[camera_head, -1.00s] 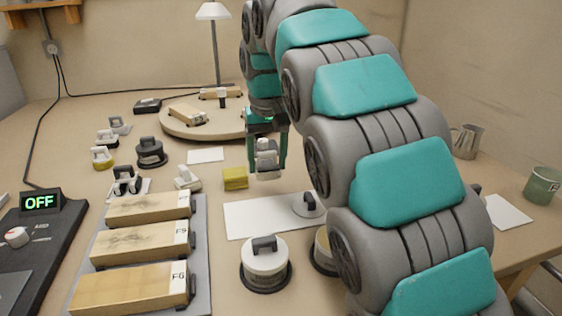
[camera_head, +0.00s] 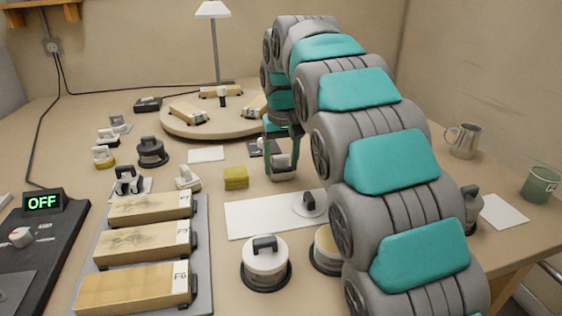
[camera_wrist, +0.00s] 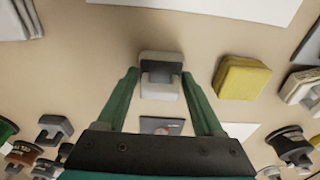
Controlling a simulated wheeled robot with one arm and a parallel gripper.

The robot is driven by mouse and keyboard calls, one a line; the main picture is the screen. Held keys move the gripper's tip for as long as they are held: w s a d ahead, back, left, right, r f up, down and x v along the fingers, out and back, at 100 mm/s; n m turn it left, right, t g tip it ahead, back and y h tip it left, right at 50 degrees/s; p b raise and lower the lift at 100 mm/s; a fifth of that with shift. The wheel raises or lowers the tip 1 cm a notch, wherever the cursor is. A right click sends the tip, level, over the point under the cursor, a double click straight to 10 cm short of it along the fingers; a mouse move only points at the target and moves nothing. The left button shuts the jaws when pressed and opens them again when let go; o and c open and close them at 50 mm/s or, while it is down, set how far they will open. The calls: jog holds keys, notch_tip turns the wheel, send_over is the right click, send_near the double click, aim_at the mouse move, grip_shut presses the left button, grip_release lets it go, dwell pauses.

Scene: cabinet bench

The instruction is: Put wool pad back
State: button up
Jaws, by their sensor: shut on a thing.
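My gripper (camera_head: 281,150) is shut on a pale pad with a dark grey handle, which I take to be the wool pad (camera_head: 282,167). In the wrist view, the pad (camera_wrist: 160,88) sits between the green fingertips (camera_wrist: 158,80), with its handle between them. In the head view it is over the middle of the bench, right of the yellow block (camera_head: 236,178) and behind the long white sheet (camera_head: 255,218). I cannot tell whether the pad touches the bench. A dark card (camera_head: 256,148) lies just behind and left of the gripper, partly hidden by it.
A round pad with a dark handle (camera_head: 309,206) lies on the white sheet's right end. A lidded round container (camera_head: 265,268) stands in front. Wooden blocks (camera_head: 150,207) lie on a tray at left. A round board (camera_head: 178,128) is behind. My arm hides much of the right side.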

jog(key=shift+f, duration=0.2)
jog(key=o, duration=1.3)
jog(key=shift+r, duration=0.1)
